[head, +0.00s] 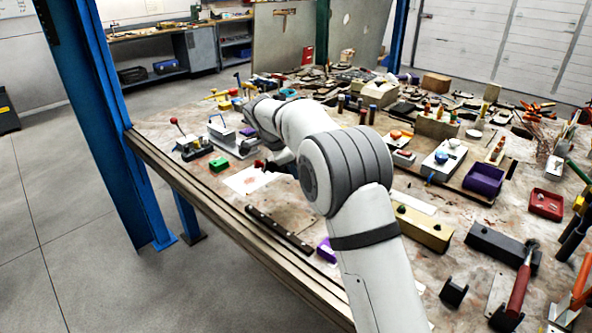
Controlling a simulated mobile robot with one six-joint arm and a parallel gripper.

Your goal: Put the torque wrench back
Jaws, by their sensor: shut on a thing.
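My arm reaches over the workbench from the lower right, and its wrist bends down toward the bench's left side. My gripper (273,165) shows only in part beside the wrist, with its fingers small and partly hidden by my arm. It is shut on the torque wrench, of which a short dark part with a red end (258,163) shows, above or near a white sheet (247,181). The rest of the wrench is hidden behind my arm. Two black brackets (454,292) stand apart at the bench's lower right.
A long dark bar (278,231) lies along the near edge. A green block (218,164) and small fixtures are left of the gripper. A yellow block (422,229), a purple bin (484,180), a red bin (546,204) and a red-handled tool (519,288) are to the right. A blue post (105,120) stands at the left.

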